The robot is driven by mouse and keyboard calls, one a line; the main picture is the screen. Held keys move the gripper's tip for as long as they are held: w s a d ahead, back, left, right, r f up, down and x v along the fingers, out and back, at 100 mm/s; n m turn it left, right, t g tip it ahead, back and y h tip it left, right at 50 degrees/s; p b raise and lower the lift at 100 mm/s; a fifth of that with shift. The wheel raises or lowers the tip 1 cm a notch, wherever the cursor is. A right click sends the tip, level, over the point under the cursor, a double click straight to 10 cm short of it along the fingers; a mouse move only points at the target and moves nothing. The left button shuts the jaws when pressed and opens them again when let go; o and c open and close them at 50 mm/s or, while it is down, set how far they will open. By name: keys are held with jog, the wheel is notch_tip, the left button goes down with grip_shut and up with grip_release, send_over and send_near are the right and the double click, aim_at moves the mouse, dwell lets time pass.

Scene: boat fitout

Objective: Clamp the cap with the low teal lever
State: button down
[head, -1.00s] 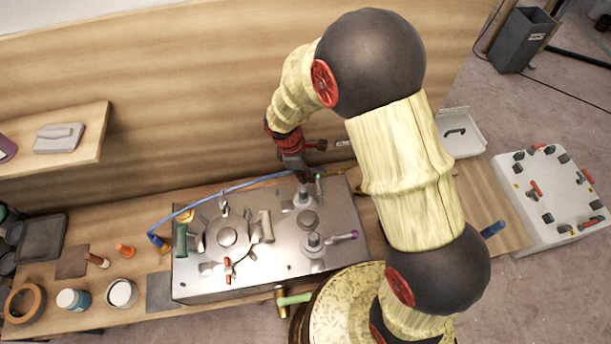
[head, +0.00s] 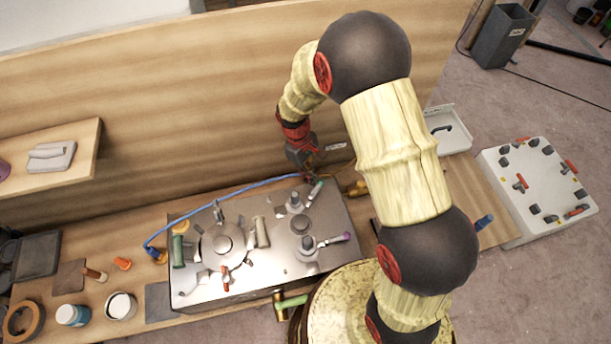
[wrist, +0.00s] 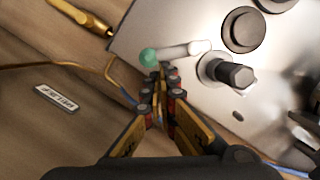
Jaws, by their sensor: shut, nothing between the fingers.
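The teal-tipped lever (head: 315,190) sits low at the back right corner of the metal plate (head: 265,288). In the wrist view its teal knob (wrist: 148,57) and pale rod (wrist: 185,51) lie just beyond my fingertips. My gripper (wrist: 160,80) is shut and empty, its tips close to the rod near the knob; contact is unclear. In the head view my gripper (head: 309,173) is at the plate's back edge. A dark round cap (wrist: 243,30) and a post with a black top (wrist: 228,73) stand beside the rod. Which part the lever bears on is unclear.
A purple-tipped lever (head: 338,238), a large green handle (head: 179,251) and a red-orange lever (head: 226,280) are on the same plate. A blue cable (head: 225,192) runs along its back. The wooden back panel (head: 180,100) rises close behind my gripper.

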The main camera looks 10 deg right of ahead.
aim_at(322, 184)
jog(key=d+m, duration=0.1)
jog(key=m, duration=0.1)
jog(key=d+m, duration=0.1)
jog(key=shift+s+m+y+p, duration=0.35)
jog(key=shift+m+y+p, duration=0.05)
jog(key=shift+s+d+m+g+y+p, duration=0.2)
jog(key=shift+s+d+m, duration=0.2)
jog(key=shift+m, duration=0.6)
jog(key=shift+s+d+m+g+y+p, duration=0.1)
jog(key=shift+s+d+m+y+p, duration=0.2)
jog(key=shift+m, duration=0.7)
jog(key=shift+d, duration=0.1)
jog(key=v, duration=1.2)
jog(key=shift+f, duration=0.1)
